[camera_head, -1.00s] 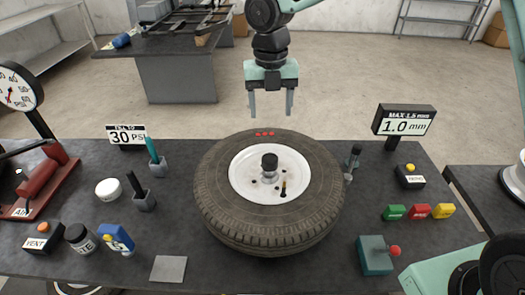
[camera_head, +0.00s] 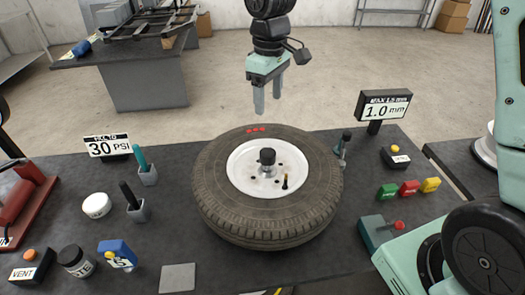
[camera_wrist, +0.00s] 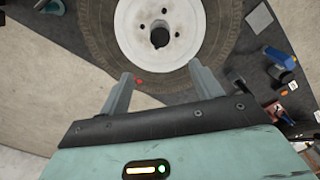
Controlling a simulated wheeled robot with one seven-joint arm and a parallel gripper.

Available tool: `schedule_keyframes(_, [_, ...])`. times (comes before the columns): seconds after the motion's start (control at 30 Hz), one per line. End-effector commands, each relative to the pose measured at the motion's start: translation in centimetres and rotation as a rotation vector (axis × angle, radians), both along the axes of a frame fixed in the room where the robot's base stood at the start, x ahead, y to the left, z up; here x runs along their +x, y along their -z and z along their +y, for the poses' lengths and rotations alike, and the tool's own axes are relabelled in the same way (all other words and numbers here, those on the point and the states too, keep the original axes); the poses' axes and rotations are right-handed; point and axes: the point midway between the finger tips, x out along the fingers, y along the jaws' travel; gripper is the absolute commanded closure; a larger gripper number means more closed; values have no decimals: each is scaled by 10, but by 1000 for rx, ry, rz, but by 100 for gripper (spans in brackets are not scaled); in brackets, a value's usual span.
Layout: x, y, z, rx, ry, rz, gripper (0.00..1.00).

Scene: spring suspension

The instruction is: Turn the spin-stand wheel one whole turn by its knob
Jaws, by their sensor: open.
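The spin-stand wheel (camera_head: 212,190), a black tyre on a white rim (camera_head: 247,178), lies flat on the dark bench. A black hub cap (camera_head: 267,156) stands at its centre. A small dark knob with a brass-coloured base (camera_head: 285,182) rises from the rim's near right side. Red marks (camera_head: 256,129) show on the far sidewall. My gripper (camera_head: 267,103) is open and empty, in the air above and beyond the wheel's far edge. In the wrist view the rim (camera_wrist: 183,35) shows past the open fingers (camera_wrist: 160,90); the knob is not clearly visible there.
A 1.0 mm sign (camera_head: 384,108) stands back right and a 30 PSI sign (camera_head: 108,145) back left. Pen holders (camera_head: 138,211) and a blue gauge (camera_head: 117,252) lie left.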

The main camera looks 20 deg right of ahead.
Motion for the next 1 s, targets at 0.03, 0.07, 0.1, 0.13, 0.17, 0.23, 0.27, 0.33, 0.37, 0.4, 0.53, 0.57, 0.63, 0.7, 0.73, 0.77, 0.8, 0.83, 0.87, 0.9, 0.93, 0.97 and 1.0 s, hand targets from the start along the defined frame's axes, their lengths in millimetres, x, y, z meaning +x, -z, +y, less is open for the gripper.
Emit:
schedule_keyframes(0.03, [0,2,0,0,10,1,36])
schedule_keyframes(0.07, [0,3,0,0,13,1,36])
schedule_keyframes(0.1, [-1,7,0,0,14,3,36])
schedule_keyframes(0.13, [-1,10,0,0,14,4,36])
schedule_keyframes(0.17, [-1,13,0,0,14,4,36])
schedule_keyframes(0.23, [-1,25,0,1,12,6,36])
schedule_keyframes(0.27, [-2,30,0,0,10,6,36])
schedule_keyframes(0.33, [-1,44,0,-1,11,7,36])
schedule_keyframes(0.37, [-1,51,0,-1,11,7,36])
schedule_keyframes(0.4, [-2,59,0,0,9,6,36])
schedule_keyframes(0.53, [-2,86,0,-1,9,7,36])
schedule_keyframes(0.57, [-2,93,0,0,8,6,36])
schedule_keyframes(0.63, [-2,107,0,0,9,6,36])
schedule_keyframes(0.7, [-2,121,0,-1,8,7,36])
schedule_keyframes(0.73, [-1,127,1,0,9,5,36])
schedule_keyframes(0.77, [-1,133,1,-1,8,6,36])
schedule_keyframes(0.8, [-1,140,0,0,8,5,36])
schedule_keyframes(0.83, [-2,145,0,0,8,5,36])
schedule_keyframes(0.87, [-1,149,0,-1,9,4,36])
schedule_keyframes(0.9, [-1,154,0,0,9,4,36])
schedule_keyframes(0.93, [-1,158,0,0,8,4,36])
schedule_keyframes(0.97, [-1,161,0,0,8,4,36])
schedule_keyframes(1.0, [-1,165,0,0,8,2,36])
